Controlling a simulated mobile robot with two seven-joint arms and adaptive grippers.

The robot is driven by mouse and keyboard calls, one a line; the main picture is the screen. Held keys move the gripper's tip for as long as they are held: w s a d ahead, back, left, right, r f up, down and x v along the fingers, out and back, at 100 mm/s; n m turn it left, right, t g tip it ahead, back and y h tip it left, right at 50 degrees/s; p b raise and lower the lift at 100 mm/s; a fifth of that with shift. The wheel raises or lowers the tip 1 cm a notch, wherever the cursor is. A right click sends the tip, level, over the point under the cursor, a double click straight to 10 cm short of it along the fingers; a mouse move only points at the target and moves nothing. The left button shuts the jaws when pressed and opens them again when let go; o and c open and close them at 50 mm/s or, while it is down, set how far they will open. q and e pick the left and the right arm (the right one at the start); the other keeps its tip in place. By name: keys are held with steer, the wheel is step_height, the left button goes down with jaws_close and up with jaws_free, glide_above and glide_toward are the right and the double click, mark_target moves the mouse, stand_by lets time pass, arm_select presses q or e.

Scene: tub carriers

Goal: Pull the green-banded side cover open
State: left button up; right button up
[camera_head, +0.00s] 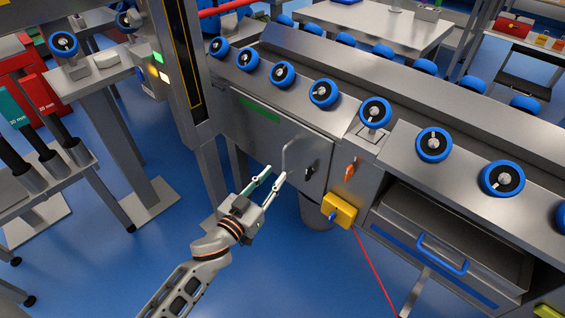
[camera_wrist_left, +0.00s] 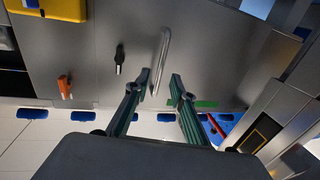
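The side cover (camera_head: 262,135) is a grey panel on the machine's side with a green band (camera_head: 260,109) along its top edge. It looks flush with the frame. A bent silver bar handle (camera_head: 291,153) stands on its right part. The handle also shows in the left wrist view (camera_wrist_left: 162,62), with the green band (camera_wrist_left: 206,104) to its right. My left gripper (camera_head: 275,174) is open and empty just in front of the handle. In the wrist view the bar appears between its two fingertips (camera_wrist_left: 160,82); contact cannot be told. My right gripper is out of view.
A black latch (camera_head: 309,172) sits right of the handle, then an orange lever (camera_head: 350,168) and a yellow box (camera_head: 340,210). A half-open drawer (camera_head: 455,240) with a blue handle is farther right. A grey post (camera_head: 185,90) stands left. Blue floor in front is mostly clear.

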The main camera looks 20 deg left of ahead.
mark_target(283, 165)
arm_select(q)
steer(key=w, duration=0.3)
steer(key=w+d+b, duration=0.1)
steer(key=w, duration=0.1)
steer(key=shift+w+f, duration=0.15)
steer(key=shift+w, duration=0.5)
jaws_close()
